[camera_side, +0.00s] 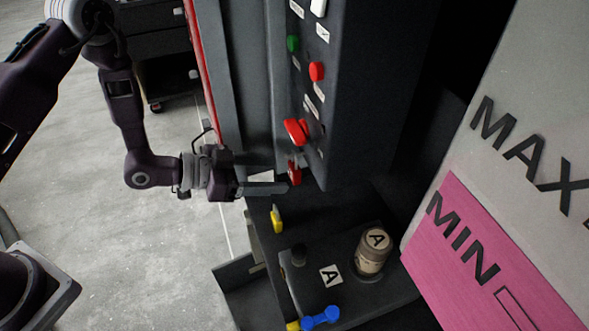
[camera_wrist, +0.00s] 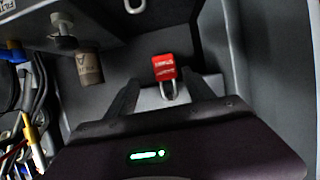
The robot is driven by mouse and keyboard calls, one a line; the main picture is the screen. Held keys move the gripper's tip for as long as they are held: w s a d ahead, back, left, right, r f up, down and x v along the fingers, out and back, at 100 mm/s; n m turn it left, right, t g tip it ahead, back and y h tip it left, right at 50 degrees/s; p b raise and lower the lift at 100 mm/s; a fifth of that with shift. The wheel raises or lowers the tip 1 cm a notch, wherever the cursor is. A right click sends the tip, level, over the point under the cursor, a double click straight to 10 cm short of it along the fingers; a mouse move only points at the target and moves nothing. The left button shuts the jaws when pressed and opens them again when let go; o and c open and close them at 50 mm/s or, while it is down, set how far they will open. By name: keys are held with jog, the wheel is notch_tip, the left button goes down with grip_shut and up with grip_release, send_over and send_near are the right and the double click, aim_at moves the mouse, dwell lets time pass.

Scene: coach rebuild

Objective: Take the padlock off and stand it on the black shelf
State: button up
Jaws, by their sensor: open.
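The red padlock (camera_side: 294,173) hangs below a red switch handle (camera_side: 296,131) on the grey cabinet front. In the wrist view the padlock (camera_wrist: 164,68) shows its red body with pale lettering and its metal shackle. My gripper (camera_side: 284,187) is open, with its fingertips close to the padlock. In the wrist view my gripper's fingers (camera_wrist: 160,78) lie to either side of the padlock, with gaps visible; I cannot tell how deep it sits between them. The black shelf (camera_side: 350,293) is below and to the right of my gripper in the side view.
On the shelf stand a brown jar marked A (camera_side: 371,252), a dark knob-like piece (camera_side: 299,254) and a blue item (camera_side: 320,317). A yellow item (camera_side: 276,219) is by its back left. A pink and grey MIN/MAX panel (camera_side: 480,240) rises at the right.

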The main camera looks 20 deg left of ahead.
aim_at(290, 168)
jog(key=x, duration=0.6)
jog(key=shift+w+a+f, duration=0.1)
jog(key=shift+w+f, duration=0.1)
jog(key=shift+w, duration=0.3)
grip_shut()
jog(key=shift+r, duration=0.5)
jog(key=shift+s+a+r, duration=0.2)
jog(key=shift+r, duration=0.05)
jog(key=s+a, duration=1.2)
jog(key=w+d+f+n+t+y, duration=0.35)
jog(key=w+f, duration=0.35)
jog(key=w, duration=0.5)
jog(key=shift+n+y, duration=0.45)
jog(key=shift+n, duration=0.1)
jog(key=f, duration=0.5)
jog(key=w+d+f, duration=0.1)
jog(key=f, duration=0.2)
